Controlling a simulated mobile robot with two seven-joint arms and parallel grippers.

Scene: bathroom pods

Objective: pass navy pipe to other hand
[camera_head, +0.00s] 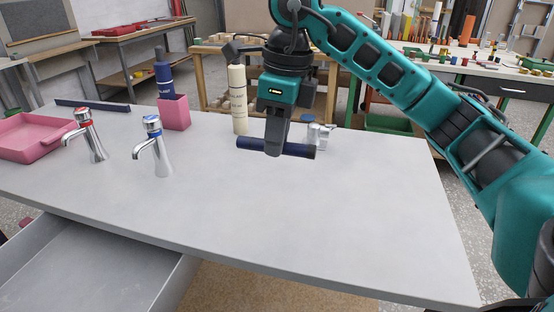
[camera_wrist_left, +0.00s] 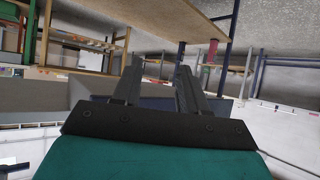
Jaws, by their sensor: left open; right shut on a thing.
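The navy pipe (camera_head: 298,150) is a short dark blue tube lying roughly level in the head view. My left gripper is outside the head view. In the left wrist view my left gripper (camera_wrist_left: 155,85) shows two dark fingers spread apart with nothing between them.
Two chrome taps (camera_head: 154,150) stand on the grey counter (camera_head: 300,220). A pink tray (camera_head: 30,140), pink cup (camera_head: 174,112), navy bottle (camera_head: 163,75), cream bottle (camera_head: 239,98) and chrome fitting (camera_head: 320,136) stand farther back. An open drawer (camera_head: 90,265) is at front left. The counter's right side is clear.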

